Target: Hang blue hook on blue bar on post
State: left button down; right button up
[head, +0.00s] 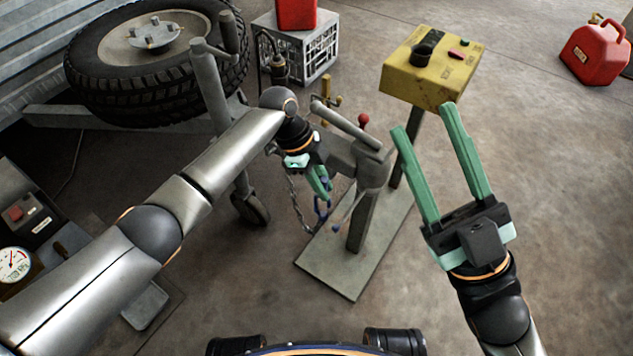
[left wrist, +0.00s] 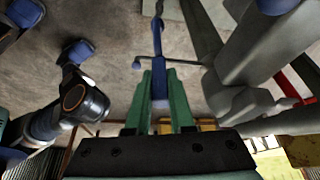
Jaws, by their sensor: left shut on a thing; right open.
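My left gripper (head: 323,190) is shut on a blue hook (head: 321,209) beside the post. A dark chain (head: 297,207) hangs next to the hook. In the left wrist view the blue hook (left wrist: 159,75) stands between the green fingers. The grey post (head: 362,222) rises from a flat base plate. A thin rod (head: 349,208) sticks out low from the post toward the hook. My right gripper (head: 423,118) is open and empty.
A yellow control box (head: 432,66) stands on its own leg behind the post. A trailer jack (head: 215,95) and a spare tyre (head: 150,60) are at the left. A grey crate (head: 305,55) stands behind. A red can (head: 595,52) sits far right. Floor at the right is clear.

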pick_arm(q)
jog(key=shift+s+d+f+b, duration=0.15)
jog(key=shift+d+f+b, duration=0.25)
jog(key=shift+d+f, duration=0.1)
jog(key=shift+s+d, duration=0.1)
jog(key=shift+d, duration=0.15)
jog(key=shift+s+d+p, duration=0.1)
jog(key=shift+s+d, duration=0.15)
jog(key=shift+d, duration=0.4)
jog(key=shift+s+d+p, duration=0.1)
jog(key=shift+s+d, duration=0.15)
jog(key=shift+d, duration=0.35)
jog(key=shift+s+d+p, duration=0.1)
jog(key=shift+s+d, duration=0.15)
jog(key=shift+d, duration=0.4)
jog(key=shift+r+p, duration=0.1)
jog(key=shift+p, duration=0.6)
jog(key=shift+f+b, duration=1.4)
jog(key=shift+f, duration=0.65)
jog(key=shift+c, duration=1.1)
grip_release()
